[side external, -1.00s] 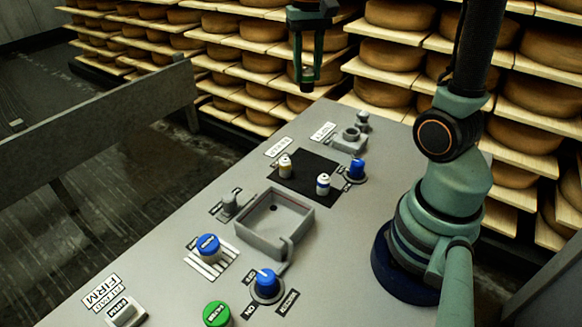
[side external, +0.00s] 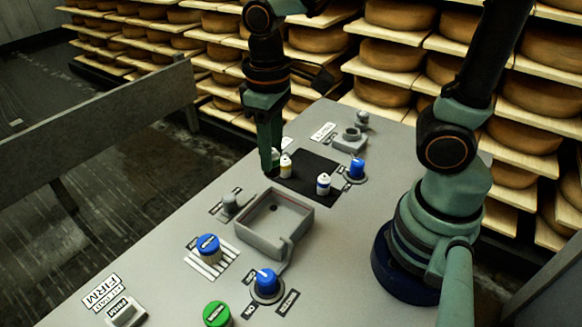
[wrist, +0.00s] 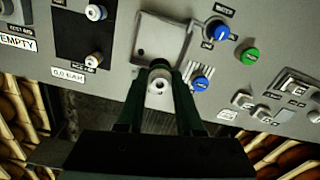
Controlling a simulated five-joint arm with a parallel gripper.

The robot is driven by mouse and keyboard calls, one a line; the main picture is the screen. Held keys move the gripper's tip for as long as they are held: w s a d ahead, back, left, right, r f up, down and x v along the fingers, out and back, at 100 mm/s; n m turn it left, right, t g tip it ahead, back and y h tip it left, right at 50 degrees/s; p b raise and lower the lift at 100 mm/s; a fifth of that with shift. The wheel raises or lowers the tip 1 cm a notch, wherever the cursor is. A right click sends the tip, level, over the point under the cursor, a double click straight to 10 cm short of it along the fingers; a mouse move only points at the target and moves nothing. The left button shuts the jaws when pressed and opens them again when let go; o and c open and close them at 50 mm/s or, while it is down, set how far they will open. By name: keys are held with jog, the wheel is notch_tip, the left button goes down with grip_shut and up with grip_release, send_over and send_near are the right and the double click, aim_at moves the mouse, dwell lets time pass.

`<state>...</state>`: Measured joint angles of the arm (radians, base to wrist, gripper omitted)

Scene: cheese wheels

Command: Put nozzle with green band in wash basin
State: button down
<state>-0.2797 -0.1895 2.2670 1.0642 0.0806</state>
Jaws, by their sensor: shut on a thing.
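The wash basin (side external: 256,242) is a grey square tray with a spout at its front right corner; it also shows at the top middle of the wrist view (wrist: 138,38). My gripper (side external: 270,165) is pointing down behind the basin, near the left edge of the black mat. In the wrist view my gripper (wrist: 158,90) is shut on a pale nozzle (wrist: 158,84) with a round hole in its top. Its band is hidden between the fingers, so I cannot read its colour. The held nozzle appears just short of the basin rim in the wrist view.
On the black mat (side external: 300,185) stand a yellow-banded nozzle (side external: 286,168), right beside my gripper, and a blue-banded nozzle (side external: 323,185). Blue knobs (side external: 267,282), a green knob (side external: 216,313) and a small grey post (side external: 229,203) surround the basin. The basin floor looks clear.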

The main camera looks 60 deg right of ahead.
notch_tip(320, 180, down, 15)
jog(key=shift+f, duration=0.1)
dwell(0.4)
jog(key=c, duration=0.6)
grip_release()
jog(key=shift+f, duration=0.1)
jog(key=shift+o, duration=0.2)
notch_tip(320, 180, up, 12)
jog(key=shift+r, duration=0.1)
jog(key=shift+w+d+r, duration=0.1)
jog(key=shift+d+r, duration=0.1)
jog(key=shift+r, duration=0.15)
jog(key=d+r+m+t, duration=0.2)
jog(key=d+r+t, duration=0.3)
jog(key=d+r, duration=0.2)
notch_tip(320, 180, up, 2)
jog(key=shift+w+d+r+t, duration=0.15)
jog(key=shift+d+t, duration=0.15)
